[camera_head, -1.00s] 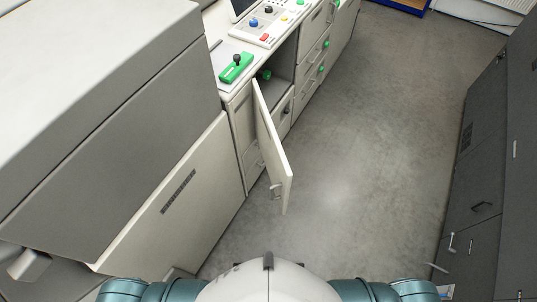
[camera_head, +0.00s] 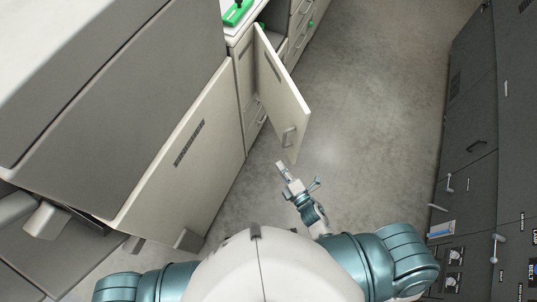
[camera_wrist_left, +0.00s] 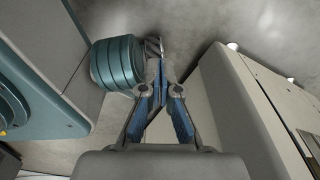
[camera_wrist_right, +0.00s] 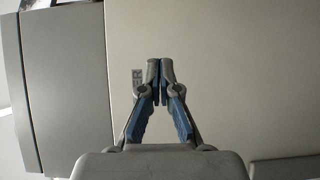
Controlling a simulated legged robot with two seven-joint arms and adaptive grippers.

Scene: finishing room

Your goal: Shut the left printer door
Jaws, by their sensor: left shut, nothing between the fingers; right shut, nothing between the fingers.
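The left printer door (camera_head: 284,92) is a cream panel with a metal handle near its lower outer end. In the head view it stands swung open into the aisle, hinged on its left side at the cabinet. My right gripper (camera_head: 281,166) is just below the door's outer end in the head view; I cannot tell whether they touch. In the right wrist view its fingers (camera_wrist_right: 160,66) are shut and empty before a pale flat panel. My left gripper (camera_wrist_left: 160,50) shows only in its own wrist view, shut and empty.
A large grey and cream machine (camera_head: 110,90) fills the left side. Dark cabinets (camera_head: 466,150) with handles line the right. The grey floor (camera_head: 375,100) between them is clear. A green part (camera_head: 238,12) sits on the counter at the top.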

